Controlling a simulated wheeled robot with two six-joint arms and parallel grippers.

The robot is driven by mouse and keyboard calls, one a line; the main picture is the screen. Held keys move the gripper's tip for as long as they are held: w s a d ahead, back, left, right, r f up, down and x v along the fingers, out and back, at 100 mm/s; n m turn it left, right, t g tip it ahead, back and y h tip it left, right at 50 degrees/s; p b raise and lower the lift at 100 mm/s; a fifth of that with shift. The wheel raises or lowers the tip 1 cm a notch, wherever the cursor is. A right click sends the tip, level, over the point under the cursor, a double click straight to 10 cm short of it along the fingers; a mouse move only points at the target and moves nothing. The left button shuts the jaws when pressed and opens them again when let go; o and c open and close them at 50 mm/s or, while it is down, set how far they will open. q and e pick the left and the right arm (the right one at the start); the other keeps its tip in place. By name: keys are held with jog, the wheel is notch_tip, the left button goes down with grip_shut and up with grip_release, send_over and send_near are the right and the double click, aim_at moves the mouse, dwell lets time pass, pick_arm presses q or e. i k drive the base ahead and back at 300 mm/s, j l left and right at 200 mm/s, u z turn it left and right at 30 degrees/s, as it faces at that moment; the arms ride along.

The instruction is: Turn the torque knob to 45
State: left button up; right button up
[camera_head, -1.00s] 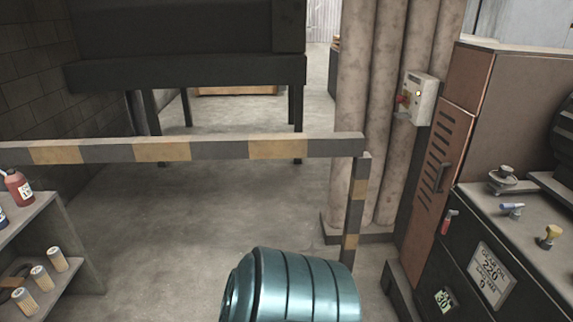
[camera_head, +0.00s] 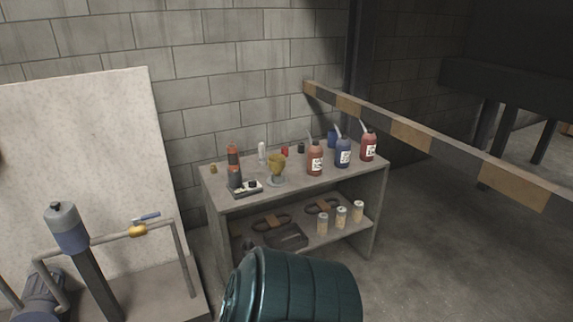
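I cannot make out a torque knob in the present view. A small flat device with dark round parts (camera_head: 247,187) lies at the front left of the shelf's top; it is too small to read. Next to it stands a yellowish cup-shaped thing on a round foot (camera_head: 277,167). A dark cylinder with an orange upper part (camera_head: 234,168) stands behind the flat device. Neither of my grippers is in view.
A grey two-level shelf unit (camera_head: 298,193) stands against the block wall, with bottles (camera_head: 343,152) on top. Pipework with a yellow fitting (camera_head: 138,231) is at left. A striped barrier rail (camera_head: 412,134) runs at right. Floor between shelf and rail is clear.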

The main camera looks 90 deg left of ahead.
aim_at(252, 184)
jog(key=u, duration=3.1)
jog(key=i+j+z, duration=0.1)
jog(key=z, duration=0.35)
jog(key=i+j+z, duration=0.15)
jog(key=z, duration=0.3)
jog(key=i, duration=0.1)
